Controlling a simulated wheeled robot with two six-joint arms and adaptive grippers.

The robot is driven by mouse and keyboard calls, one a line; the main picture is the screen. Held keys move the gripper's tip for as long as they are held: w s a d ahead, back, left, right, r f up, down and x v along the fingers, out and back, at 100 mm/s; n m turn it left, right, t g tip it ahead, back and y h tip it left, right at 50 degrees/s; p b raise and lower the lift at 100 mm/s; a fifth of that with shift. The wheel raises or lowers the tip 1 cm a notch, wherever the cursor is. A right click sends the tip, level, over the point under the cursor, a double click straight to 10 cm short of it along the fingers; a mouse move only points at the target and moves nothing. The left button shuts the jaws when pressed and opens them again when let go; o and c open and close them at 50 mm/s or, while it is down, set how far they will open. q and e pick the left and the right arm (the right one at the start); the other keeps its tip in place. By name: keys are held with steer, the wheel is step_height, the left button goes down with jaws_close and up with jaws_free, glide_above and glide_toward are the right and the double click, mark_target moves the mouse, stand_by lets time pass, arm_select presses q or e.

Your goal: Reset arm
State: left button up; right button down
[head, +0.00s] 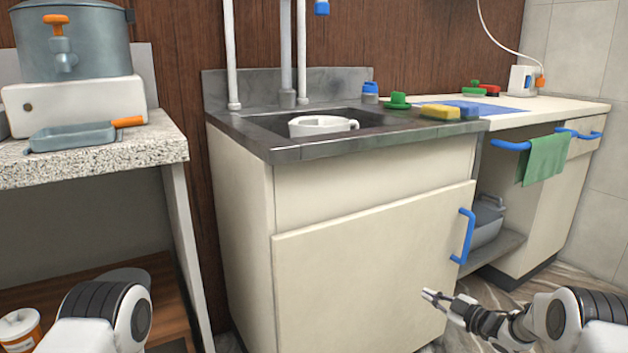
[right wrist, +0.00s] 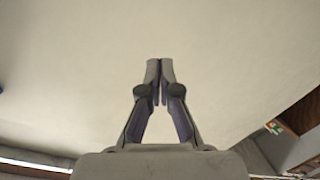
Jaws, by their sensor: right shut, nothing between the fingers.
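My right gripper (head: 432,298) is in front of the cream cabinet door (head: 370,265), low and to the left of the blue door handle (head: 466,236). In the right wrist view its two fingers (right wrist: 160,68) meet at the tips with nothing between them, facing a plain pale surface. The gap between the fingertips and the door cannot be judged. My left arm shows only as a link at the lower left of the head view; its gripper is out of view.
A sink (head: 262,124) holding a white pot (head: 322,126) tops the cabinet. A granite counter (head: 100,150) stands at left with a grey pan (head: 72,137) and a large pot (head: 75,40). A green towel (head: 545,158) hangs at right. The floor below the open shelf looks clear.

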steer(key=s+a+f+m+g+h+p, duration=0.1)
steer(key=s+a+f+m+g+h, duration=0.2)
steer(key=s+a+f, duration=0.65)
steer(key=s+a+f+m+g+h+p, duration=0.1)
steer(key=s+a+f+m+g, duration=0.15)
steer(key=s+f+m, duration=0.8)
steer(key=s+d+r+g+h, duration=0.1)
steer(key=s+d+g+h, duration=0.15)
steer(key=s, duration=0.85)
steer(key=s+d+r+g+h, duration=0.1)
steer(key=s+g, duration=0.2)
steer(key=s, duration=0.8)
steer(key=s+d+r+g+h, duration=0.1)
steer(key=s+d+g, duration=0.15)
steer(key=s, duration=0.85)
step_height(320, 180, up, 38)
steer(key=m+p, duration=0.1)
steer(key=p, duration=3.6)
steer(key=shift+a+f, duration=0.2)
steer(key=shift+a, duration=0.05)
